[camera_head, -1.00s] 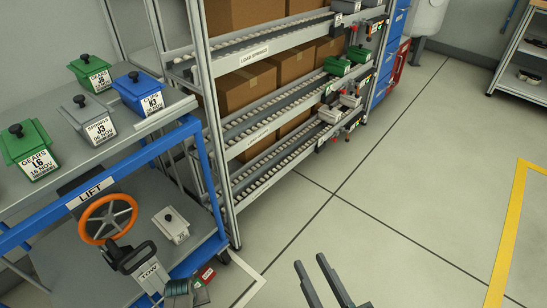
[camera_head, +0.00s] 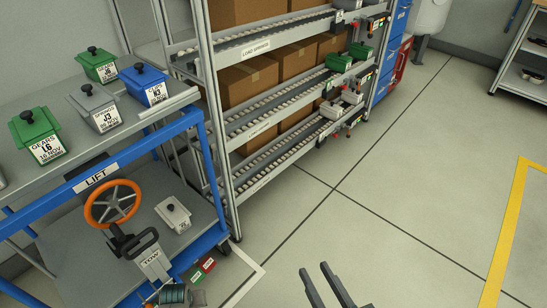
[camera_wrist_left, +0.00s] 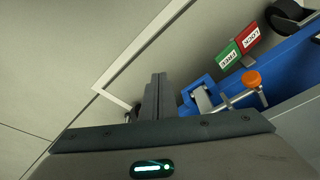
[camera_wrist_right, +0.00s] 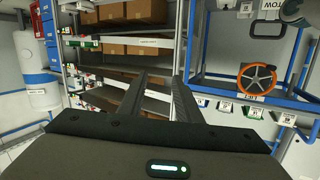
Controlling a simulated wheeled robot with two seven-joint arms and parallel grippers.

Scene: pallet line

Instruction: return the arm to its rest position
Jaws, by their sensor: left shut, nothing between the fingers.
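My right gripper (camera_head: 328,270) shows at the bottom edge of the head view, over bare floor. Its two dark fingers stand apart with nothing between them. In the right wrist view its fingers (camera_wrist_right: 162,85) also stand apart and empty, with the shelf rack and blue cart beyond. My left gripper is not clear in the head view. In the left wrist view its fingers (camera_wrist_left: 156,92) are together, empty, above the floor beside the blue cart frame.
A roller rack (camera_head: 228,190) with cartons stands behind. Red and green lock plates (camera_wrist_left: 238,53) sit low on the cart. The floor at right is clear.

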